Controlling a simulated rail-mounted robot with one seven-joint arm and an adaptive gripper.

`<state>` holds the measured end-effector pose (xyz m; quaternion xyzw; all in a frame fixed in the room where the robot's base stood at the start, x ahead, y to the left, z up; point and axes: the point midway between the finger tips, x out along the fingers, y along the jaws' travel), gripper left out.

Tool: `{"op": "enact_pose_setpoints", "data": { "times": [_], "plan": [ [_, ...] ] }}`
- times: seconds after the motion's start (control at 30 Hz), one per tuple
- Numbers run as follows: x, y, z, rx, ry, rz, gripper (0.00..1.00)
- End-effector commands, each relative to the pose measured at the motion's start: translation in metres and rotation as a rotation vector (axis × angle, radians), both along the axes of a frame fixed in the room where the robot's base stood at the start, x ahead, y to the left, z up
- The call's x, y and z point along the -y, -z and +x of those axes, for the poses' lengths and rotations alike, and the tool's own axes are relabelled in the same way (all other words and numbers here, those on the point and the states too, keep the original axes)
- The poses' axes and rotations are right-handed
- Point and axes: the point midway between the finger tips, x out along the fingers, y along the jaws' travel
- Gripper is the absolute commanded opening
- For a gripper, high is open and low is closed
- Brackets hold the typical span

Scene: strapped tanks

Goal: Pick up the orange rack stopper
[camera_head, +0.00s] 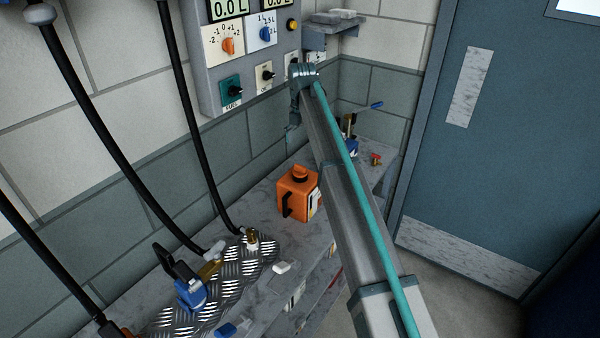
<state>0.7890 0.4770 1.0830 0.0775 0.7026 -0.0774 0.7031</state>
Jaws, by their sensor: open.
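I cannot tell for sure which thing is the orange rack stopper. The plainest orange thing is a can (291,203) with a black handle, upright on the grey bench. An orange cap (300,171) sits on its top. Another orange piece (122,331) shows at the lower left, cut by the frame edge. My arm crosses the picture from the lower right to the upper middle. My gripper (292,136) shows only in small part at the arm's far end, above the orange can and apart from it. It is open; its fingers are mostly hidden and I see nothing held.
A control panel (211,73) with dials hangs on the wall. Black hoses (187,110) hang down to the bench. A blue fitting (191,294) stands on a tread plate (230,285), with a white piece (281,267) nearby. A small red item (375,157) lies at the far end. A door (500,170) is at right.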

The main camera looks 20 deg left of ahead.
Motion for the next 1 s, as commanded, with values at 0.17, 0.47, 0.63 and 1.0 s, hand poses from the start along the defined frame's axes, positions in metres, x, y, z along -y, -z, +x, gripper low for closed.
{"op": "enact_pose_setpoints", "data": {
  "times": [0.17, 0.47, 0.63, 1.0],
  "plan": [
    [-0.005, 0.007, -0.002, -0.002, -0.032, -0.002, 0.85],
    [-0.004, 0.047, -0.001, -0.001, -0.028, -0.001, 0.85],
    [-0.004, 0.055, -0.001, -0.001, -0.028, -0.001, 0.85],
    [-0.005, 0.096, 0.000, -0.002, -0.027, -0.002, 0.85]
  ]
}}
